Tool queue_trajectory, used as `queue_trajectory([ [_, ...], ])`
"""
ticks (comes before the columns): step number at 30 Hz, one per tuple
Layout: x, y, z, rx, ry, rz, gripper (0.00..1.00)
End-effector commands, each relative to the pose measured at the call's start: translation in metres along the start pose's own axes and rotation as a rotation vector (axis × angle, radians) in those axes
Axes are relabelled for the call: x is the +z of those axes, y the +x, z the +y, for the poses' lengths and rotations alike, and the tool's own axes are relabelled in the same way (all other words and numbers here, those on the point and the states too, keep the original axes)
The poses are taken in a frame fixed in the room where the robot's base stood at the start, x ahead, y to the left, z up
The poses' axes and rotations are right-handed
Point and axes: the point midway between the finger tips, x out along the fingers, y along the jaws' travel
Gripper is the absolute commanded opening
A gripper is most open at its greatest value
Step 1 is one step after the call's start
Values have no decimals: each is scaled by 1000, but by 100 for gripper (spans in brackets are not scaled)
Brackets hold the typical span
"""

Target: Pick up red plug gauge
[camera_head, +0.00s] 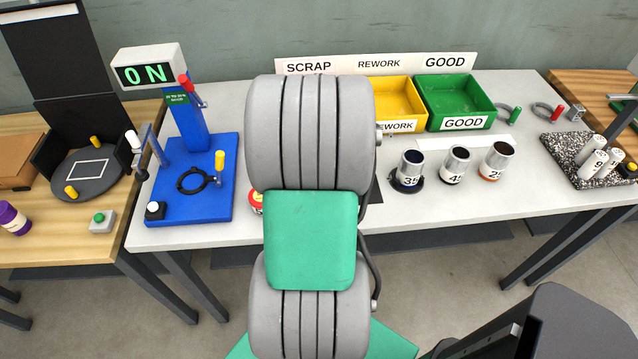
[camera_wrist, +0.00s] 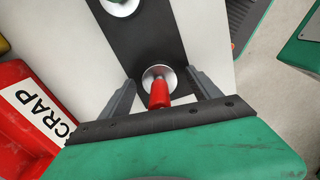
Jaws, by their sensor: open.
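In the wrist view a red plug gauge (camera_wrist: 159,95) has a red handle and a round, shiny metal end on a black strip. My gripper (camera_wrist: 161,80) is open, with one grey finger on each side of the gauge in the picture. Gaps show between the gauge and both fingers. I cannot tell how far down the fingers reach beside it. The handle's near end lies close to the dark edge of my gripper. In the head view my arm covers the middle of the table and hides the gauge and my gripper.
A red SCRAP bin (camera_wrist: 25,115) lies left of my gripper in the wrist view. Another metal disc (camera_wrist: 121,5) is at the top. In the head view, yellow REWORK (camera_head: 401,100) and green GOOD (camera_head: 455,100) bins stand behind several numbered cans. A blue gauge stand (camera_head: 190,185) is left.

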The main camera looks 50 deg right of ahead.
Motion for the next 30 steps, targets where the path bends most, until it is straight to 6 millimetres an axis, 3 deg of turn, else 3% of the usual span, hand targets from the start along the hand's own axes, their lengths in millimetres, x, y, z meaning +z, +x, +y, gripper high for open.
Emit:
queue_trajectory([
  [8, 0, 5, 0, 3, 0, 0, 71],
  [30, 0, 4, 0, 3, 0, 0, 10],
])
